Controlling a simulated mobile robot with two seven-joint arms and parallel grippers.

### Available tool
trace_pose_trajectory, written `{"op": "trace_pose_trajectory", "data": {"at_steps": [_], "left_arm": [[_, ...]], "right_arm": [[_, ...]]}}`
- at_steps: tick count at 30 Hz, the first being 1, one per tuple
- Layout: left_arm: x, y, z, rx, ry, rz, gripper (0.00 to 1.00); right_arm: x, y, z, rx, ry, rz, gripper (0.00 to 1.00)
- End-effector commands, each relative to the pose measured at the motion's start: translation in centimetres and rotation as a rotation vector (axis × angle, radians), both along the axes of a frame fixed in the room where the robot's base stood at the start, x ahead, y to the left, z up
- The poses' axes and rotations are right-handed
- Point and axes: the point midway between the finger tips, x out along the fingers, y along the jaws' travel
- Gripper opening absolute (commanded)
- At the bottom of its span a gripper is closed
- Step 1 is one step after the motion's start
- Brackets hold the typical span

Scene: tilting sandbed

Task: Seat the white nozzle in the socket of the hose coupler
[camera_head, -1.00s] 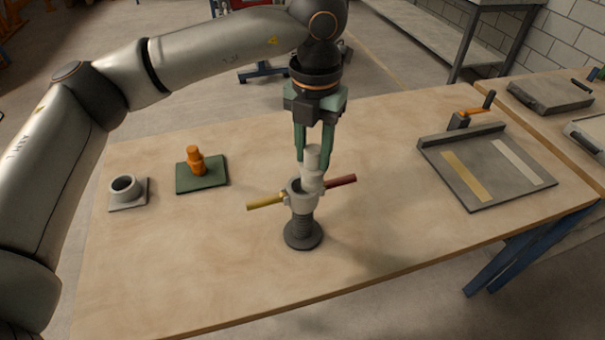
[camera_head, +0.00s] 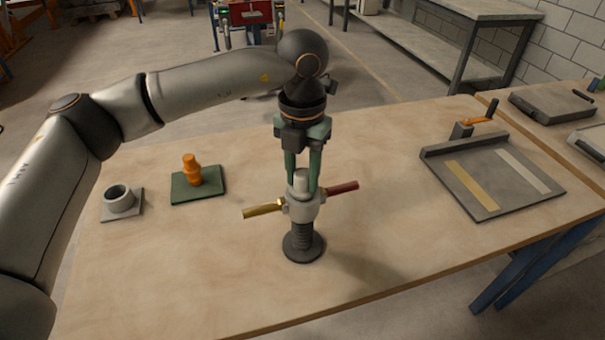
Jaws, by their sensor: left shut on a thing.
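The white nozzle (camera_head: 301,182) stands upright between the green fingers of my left gripper (camera_head: 303,185), which is shut on it. The nozzle is lined up with the top of the hose coupler (camera_head: 303,212), and its lower end is at the coupler's mouth. The socket opening is hidden, so I cannot tell how deep the nozzle sits. The coupler is light grey on a dark ribbed stem with a round black base (camera_head: 303,247). A yellow lever (camera_head: 263,210) sticks out to its left and a dark red lever (camera_head: 343,188) to its right. My right gripper is not in view.
On the wooden table (camera_head: 180,265), an orange fitting (camera_head: 192,170) stands on a green pad (camera_head: 211,189) at the left. A grey ring-shaped holder (camera_head: 119,199) is farther left. A grey tray (camera_head: 457,193) with two strips lies at the right. The front of the table is clear.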

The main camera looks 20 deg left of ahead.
Motion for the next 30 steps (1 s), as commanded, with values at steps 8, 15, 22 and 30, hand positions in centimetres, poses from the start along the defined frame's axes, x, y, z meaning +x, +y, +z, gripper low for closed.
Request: {"op": "trace_pose_trajectory", "data": {"at_steps": [8,15,22,30], "left_arm": [[0.0,0.0,-0.1,0.0,0.0,0.0,0.65],[0.0,0.0,-0.1,0.0,0.0,-0.001,0.68],[0.1,-0.1,1.7,-0.001,-0.005,0.0,0.68],[0.1,-0.1,7.6,-0.001,-0.005,0.0,0.68]], "right_arm": [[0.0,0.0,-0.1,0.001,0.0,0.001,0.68],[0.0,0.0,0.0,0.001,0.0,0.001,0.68],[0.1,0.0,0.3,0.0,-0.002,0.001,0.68],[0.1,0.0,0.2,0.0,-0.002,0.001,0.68]]}}
